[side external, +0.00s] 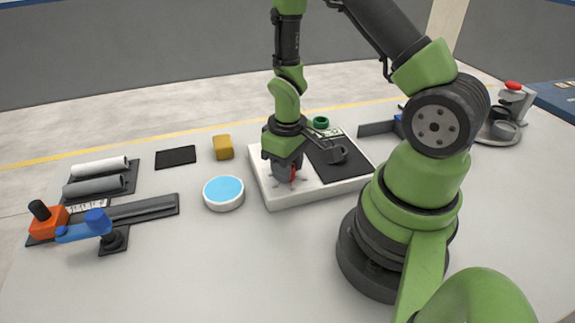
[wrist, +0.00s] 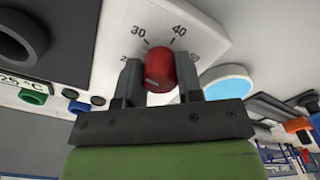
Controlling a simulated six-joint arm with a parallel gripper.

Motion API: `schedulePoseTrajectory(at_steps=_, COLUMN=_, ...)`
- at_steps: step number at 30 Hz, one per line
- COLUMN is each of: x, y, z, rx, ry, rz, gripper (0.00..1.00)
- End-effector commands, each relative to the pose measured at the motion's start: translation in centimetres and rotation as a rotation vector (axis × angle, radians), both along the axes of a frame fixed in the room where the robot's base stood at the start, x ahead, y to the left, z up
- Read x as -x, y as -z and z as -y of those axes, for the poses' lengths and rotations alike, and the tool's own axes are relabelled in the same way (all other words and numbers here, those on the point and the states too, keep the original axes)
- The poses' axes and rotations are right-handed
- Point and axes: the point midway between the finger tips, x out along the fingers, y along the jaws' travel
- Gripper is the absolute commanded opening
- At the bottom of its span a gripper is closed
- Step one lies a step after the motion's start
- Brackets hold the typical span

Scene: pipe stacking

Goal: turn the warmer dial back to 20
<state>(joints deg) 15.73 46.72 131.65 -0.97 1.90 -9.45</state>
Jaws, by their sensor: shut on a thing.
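The warmer (side external: 305,194) is a white box with a dark plate on top, in the middle of the table. Its red dial (wrist: 160,68) sits on a white face with 30 and 40 printed around it. A figure beginning with 2 shows at the left, partly covered by a finger. A pale line marks the dial's lower left; I cannot tell which value it indicates. My gripper (side external: 287,178) points down at the warmer's front, its two fingers shut on the dial, one on each side. In the side external view the dial is mostly hidden by the fingers.
A round white dish with a blue top (side external: 223,191) stands just left of the warmer. A yellow block (side external: 223,147) and a black mat (side external: 176,156) lie behind it. Grey and white pipes rest on a rack (side external: 129,184) at left. The front table is clear.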

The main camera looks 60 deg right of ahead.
Motion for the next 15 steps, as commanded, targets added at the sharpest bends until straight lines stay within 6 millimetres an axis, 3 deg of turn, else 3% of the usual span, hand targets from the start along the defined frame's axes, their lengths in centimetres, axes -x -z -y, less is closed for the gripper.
schedulePoseTrajectory(at_steps=15, x=0.00, y=-0.07, z=0.04, rx=0.000, ry=-0.464, rz=0.000, gripper=0.10)
